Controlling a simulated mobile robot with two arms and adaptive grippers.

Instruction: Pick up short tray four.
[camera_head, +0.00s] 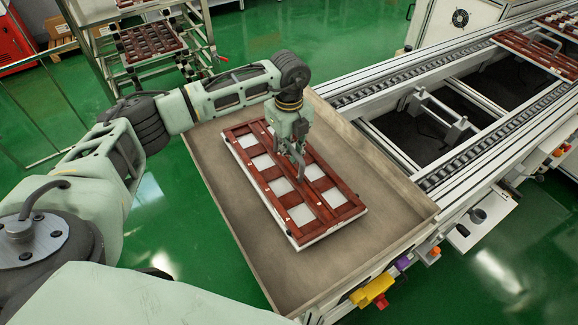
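A dark red-brown tray (335,197) with a pale base and two rows of white square openings lies flat in a shallow wooden-looking bin. I see no label, so I cannot tell whether it is short tray four. My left gripper (300,172) comes down over the tray with its fingers pointing down at the middle bar. The fingertips are at or just above this bar. The fingers are small and overlap in the view, so I cannot tell whether they touch or grip the bar. My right gripper is out of view.
The shallow bin (243,246) has raised edges around the tray. A roller conveyor (455,60) runs beside it to the upper right, with another red-brown tray (540,52) at its far end. A rack with a filled tray (152,42) stands at upper left.

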